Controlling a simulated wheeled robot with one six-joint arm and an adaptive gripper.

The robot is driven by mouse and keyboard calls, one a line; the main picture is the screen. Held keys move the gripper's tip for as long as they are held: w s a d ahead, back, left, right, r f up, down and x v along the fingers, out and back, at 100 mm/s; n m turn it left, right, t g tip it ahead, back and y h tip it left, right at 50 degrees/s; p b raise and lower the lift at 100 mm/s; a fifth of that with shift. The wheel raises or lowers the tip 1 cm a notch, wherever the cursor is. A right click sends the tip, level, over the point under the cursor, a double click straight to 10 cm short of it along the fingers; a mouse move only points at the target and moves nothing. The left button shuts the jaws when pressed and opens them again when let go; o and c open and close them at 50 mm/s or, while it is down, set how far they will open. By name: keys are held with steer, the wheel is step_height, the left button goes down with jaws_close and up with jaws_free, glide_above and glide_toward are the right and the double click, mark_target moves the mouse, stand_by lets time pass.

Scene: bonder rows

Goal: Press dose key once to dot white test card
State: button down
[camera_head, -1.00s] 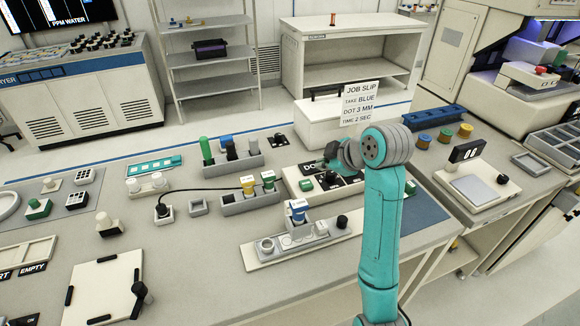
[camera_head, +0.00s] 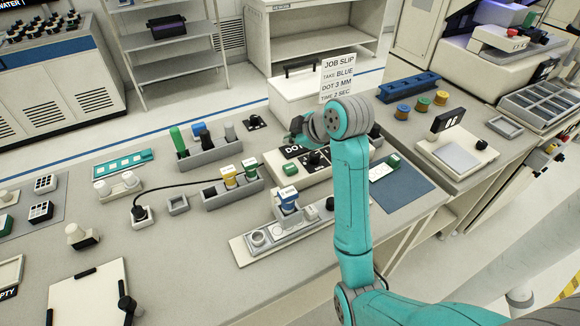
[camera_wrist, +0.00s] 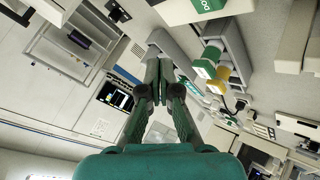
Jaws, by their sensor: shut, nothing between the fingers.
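The doser box (camera_head: 268,160), pale with a dark "DO…" label, stands at the bench's middle, partly hidden by my arm. A green key (camera_head: 290,169) sits at its front; a green key marked "DO" (camera_wrist: 207,5) shows at the top of the wrist view. A white card (camera_head: 380,172) lies on the blue mat (camera_head: 405,190), right of my arm, with a green piece at its edge. My gripper (camera_head: 295,130) is above the back of the doser box, apart from the green key. In the wrist view its fingers (camera_wrist: 158,68) are together and empty.
A rack with yellow and green tubes (camera_head: 235,197) stands left of the doser, and a blue-topped holder (camera_head: 288,197) in front. A rack of dark and green bottles (camera_head: 207,155) is behind left. The job slip (camera_head: 338,78) stands behind my gripper. A scale (camera_head: 458,155) is right.

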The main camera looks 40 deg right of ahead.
mark_target(291, 169)
steer(key=shift+f, duration=3.5)
steer(key=shift+f, duration=0.2)
steer(key=shift+f, duration=0.25)
steer(key=shift+f, duration=0.5)
steer(key=shift+r, duration=0.95)
steer(key=shift+r, duration=2.5)
